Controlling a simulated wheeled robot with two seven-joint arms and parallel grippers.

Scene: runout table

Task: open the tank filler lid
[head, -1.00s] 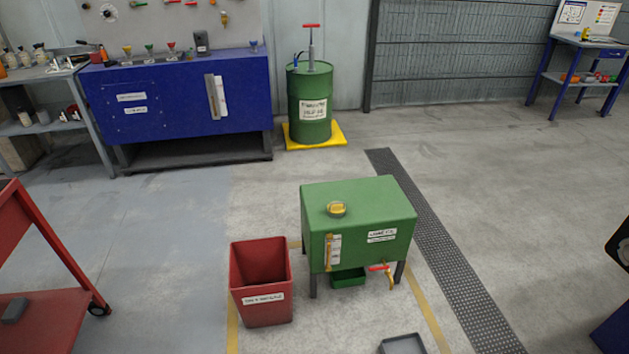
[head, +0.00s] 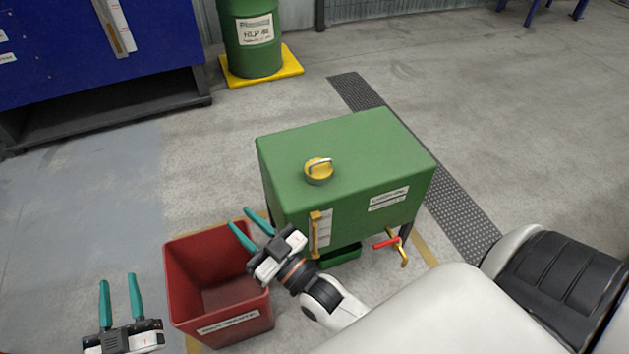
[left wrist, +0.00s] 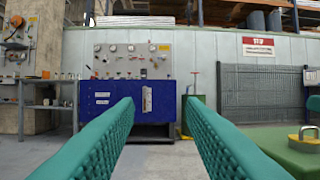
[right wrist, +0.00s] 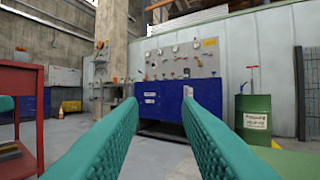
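The green tank (head: 340,170) stands right of the middle in the head view. Its yellow filler lid (head: 319,171), with a pale handle across it, sits down on the tank top. The lid also shows at the right edge of the left wrist view (left wrist: 305,138). My right gripper (head: 248,219) is open and empty, over the red bin, just left of the tank and apart from the lid. My left gripper (head: 119,278) is open and empty at the lower left, left of the bin and farther from the lid. Both have teal fingers.
The red bin (head: 180,275) stands close left of the tank. A red-handled tap (head: 388,242) and a yellow-framed gauge (head: 315,235) are on the tank front. A green drum (head: 252,40) and blue bench (head: 90,50) stand behind. Floor right of the tank is open.

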